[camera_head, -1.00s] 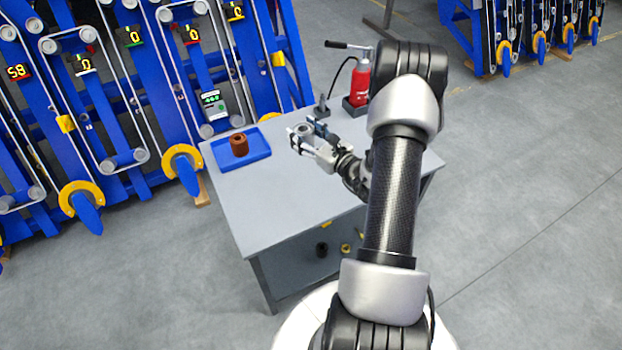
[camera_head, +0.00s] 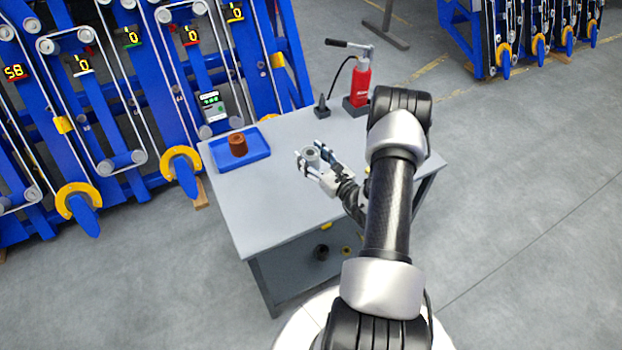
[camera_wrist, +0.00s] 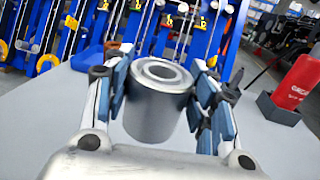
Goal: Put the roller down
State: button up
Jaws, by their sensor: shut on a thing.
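My gripper (camera_head: 317,163) is over the middle of the grey table (camera_head: 265,205). It is shut on a grey metal roller (camera_wrist: 155,103), a short upright cylinder with a hole in its top. The roller also shows between the fingers in the head view (camera_head: 311,157). In the wrist view the blue-padded fingers stand on both sides of it. I cannot tell whether its bottom touches the tabletop.
A blue tray (camera_head: 257,155) with a brown roller (camera_head: 237,145) is at the table's back left. A red pump (camera_head: 360,82) and a small dark stand (camera_head: 321,108) are at the back. The tabletop's front left is clear. Blue machine frames stand behind.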

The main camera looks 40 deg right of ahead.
notch_tip(320, 180, down, 8)
jog(key=shift+f+b, duration=0.25)
jog(key=shift+b, duration=0.9)
jog(key=shift+f, duration=0.1)
jog(key=o, duration=1.5)
jog(key=shift+f, duration=0.1)
